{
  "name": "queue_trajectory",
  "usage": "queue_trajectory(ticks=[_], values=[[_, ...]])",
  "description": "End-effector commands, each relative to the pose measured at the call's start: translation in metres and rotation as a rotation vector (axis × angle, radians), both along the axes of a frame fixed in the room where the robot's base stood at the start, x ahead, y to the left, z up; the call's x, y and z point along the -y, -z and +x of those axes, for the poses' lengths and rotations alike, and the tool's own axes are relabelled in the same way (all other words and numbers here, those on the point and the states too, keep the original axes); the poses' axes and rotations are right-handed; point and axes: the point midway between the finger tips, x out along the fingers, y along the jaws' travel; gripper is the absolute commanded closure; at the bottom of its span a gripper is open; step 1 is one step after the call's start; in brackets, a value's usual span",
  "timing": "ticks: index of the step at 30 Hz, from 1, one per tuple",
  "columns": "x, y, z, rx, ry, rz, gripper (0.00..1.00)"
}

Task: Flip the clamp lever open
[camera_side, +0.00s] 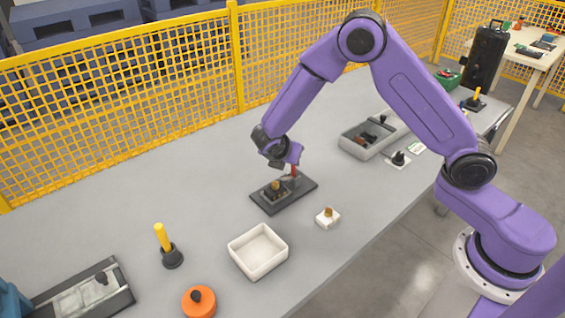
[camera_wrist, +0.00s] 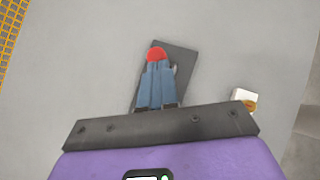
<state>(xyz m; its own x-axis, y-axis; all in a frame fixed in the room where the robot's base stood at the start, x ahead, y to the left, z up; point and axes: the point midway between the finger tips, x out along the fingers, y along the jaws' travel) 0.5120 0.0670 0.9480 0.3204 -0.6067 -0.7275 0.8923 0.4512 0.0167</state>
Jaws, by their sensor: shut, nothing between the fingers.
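The clamp stands on a dark base plate (camera_side: 270,207) in the middle of the table, with a brass-coloured part (camera_side: 276,186) on it. The red-tipped clamp lever (camera_side: 294,171) rises near the plate's right end, right at my gripper (camera_side: 291,175). In the wrist view, the lever's red tip (camera_wrist: 157,54) shows just beyond the fingertips of my gripper (camera_wrist: 155,66), over the dark plate (camera_wrist: 180,63). My fingers are shut together with nothing between them. They hide most of the clamp in the wrist view. I cannot tell whether they touch the lever.
A small white block with a brass top (camera_side: 327,218) and a white bin (camera_side: 258,250) are in front of the plate. A grey divided tray (camera_side: 367,146) is behind right. An orange round part (camera_side: 199,302) and a yellow-handled tool (camera_side: 164,240) stand left. Yellow fencing (camera_side: 120,90) runs behind.

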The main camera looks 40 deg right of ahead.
Motion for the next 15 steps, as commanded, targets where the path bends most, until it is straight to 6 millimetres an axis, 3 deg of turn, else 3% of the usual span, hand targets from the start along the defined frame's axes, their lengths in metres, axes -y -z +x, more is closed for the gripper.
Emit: queue_trajectory(ticks=[15], values=[[0.050,-0.006,0.000,0.001,0.004,0.431,1.00]])
